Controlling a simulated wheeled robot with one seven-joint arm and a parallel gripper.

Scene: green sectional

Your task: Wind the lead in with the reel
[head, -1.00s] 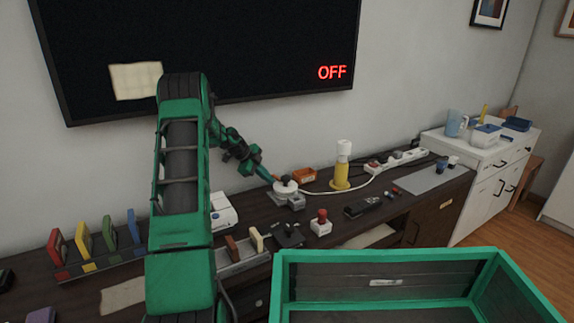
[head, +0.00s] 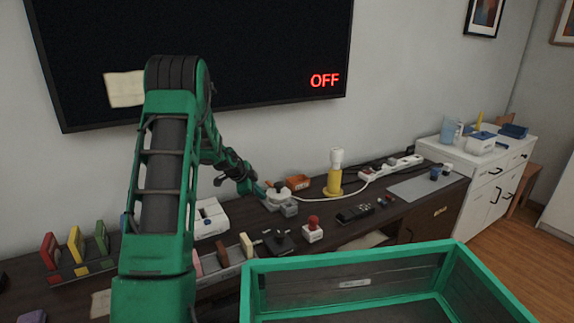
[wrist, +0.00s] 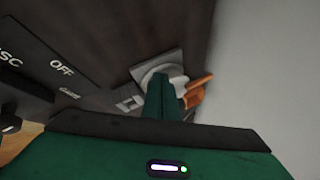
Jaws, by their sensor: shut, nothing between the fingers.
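The reel (head: 278,199) is a pale round drum with a dark knob on top, on the dark sideboard beside a small grey block. A white lead (head: 372,181) runs from near the reel, past the yellow-based lamp, to a white power strip (head: 404,162) at the right. My gripper (head: 263,192) reaches down at the reel's left edge; its fingers look shut and empty. In the wrist view the green fingers (wrist: 164,98) lie in front of the reel (wrist: 152,70) and hide part of it. I cannot tell whether they touch it or the knob.
An orange box (head: 298,182) stands just behind the reel, and the yellow-based lamp (head: 334,184) to its right. A red-knobbed box (head: 312,232) and a dark joystick-like box (head: 278,241) stand in front. A green-rimmed crate (head: 350,259) fills the foreground. The screen reads OFF.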

